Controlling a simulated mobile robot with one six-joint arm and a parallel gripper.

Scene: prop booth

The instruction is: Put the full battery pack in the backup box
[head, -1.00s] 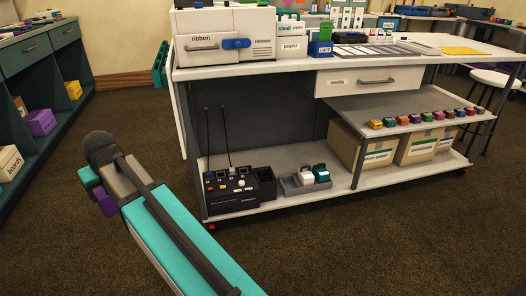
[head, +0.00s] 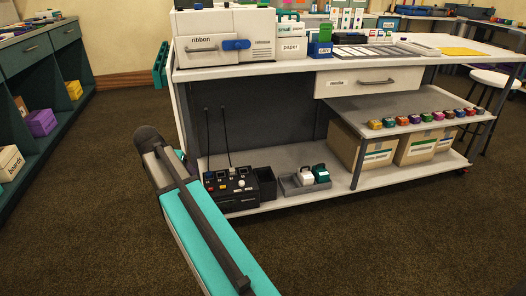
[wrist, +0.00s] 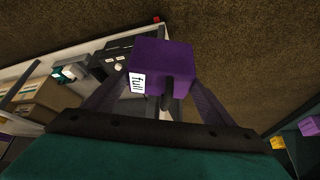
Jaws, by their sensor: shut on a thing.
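A purple battery pack (wrist: 165,65) with a white label reading "full" is held in my gripper (wrist: 162,92), seen in the wrist view. The jaws are shut on it from both sides, above the carpet. In the head view my arm hides the gripper and pack. No label reading "backup" is legible. A small open dark box (head: 265,182) stands on the cart's lower shelf, right of a black charger-like unit (head: 231,188) with two antennas. Right of that box, a grey tray (head: 290,188) holds a white pack (head: 305,176) and a teal pack (head: 321,173).
The white cart (head: 400,180) has cardboard boxes (head: 365,152) on its lower shelf and a row of small coloured blocks (head: 420,119) on its middle shelf. A support post (head: 361,160) stands right of the tray. A teal cabinet (head: 40,100) is at left. Carpet between is clear.

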